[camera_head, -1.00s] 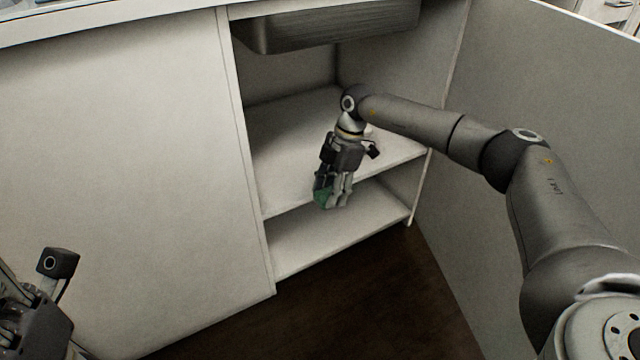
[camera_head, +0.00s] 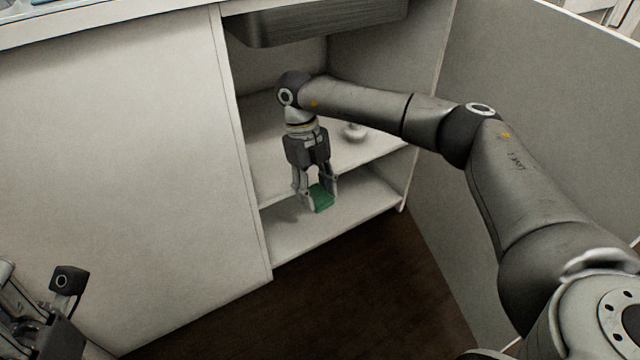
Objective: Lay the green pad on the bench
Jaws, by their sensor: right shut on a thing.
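My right gripper (camera_head: 318,203) points down in front of the open cabinet's shelves. It is shut on the green pad (camera_head: 322,197), which shows between its two fingers. The pad is in front of the lower part of the cabinet; I cannot tell whether it touches the lower shelf. My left gripper (camera_head: 45,325) is only partly in view at the lower left corner, and its fingertips do not show clearly. The bench in the task is not clearly identifiable; a white worktop (camera_head: 100,18) edge runs along the top left.
The cabinet has a middle shelf (camera_head: 262,165) and a lower shelf (camera_head: 345,222). A small white knobbed thing (camera_head: 354,132) stands on the middle shelf. A metal sink basin (camera_head: 330,22) hangs above. An open door (camera_head: 540,130) stands at right, a closed panel (camera_head: 120,160) at left.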

